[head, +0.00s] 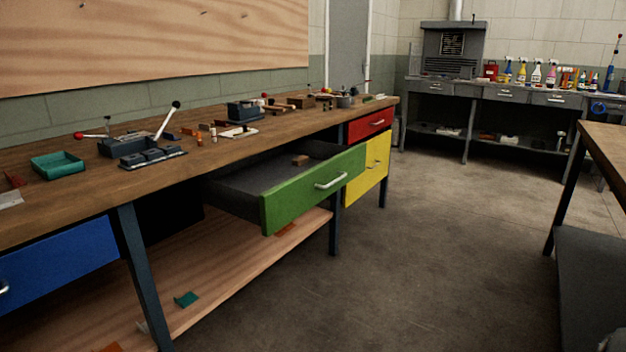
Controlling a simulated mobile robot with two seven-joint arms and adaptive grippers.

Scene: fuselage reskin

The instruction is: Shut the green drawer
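The green drawer (300,194) is pulled well out from under the long wooden workbench (225,148). Its green front has a pale bar handle (331,181) and faces the open floor on the right. The grey inside of the drawer shows, with a small brown block (300,160) lying in it. Neither of my grippers is in the head view.
A blue drawer (60,262) at the left, and a red drawer (370,124) and yellow front (367,168) beyond the green one, look shut. A lower wooden shelf (215,287) runs beneath. The concrete floor (430,260) is clear; another table (605,145) stands at right.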

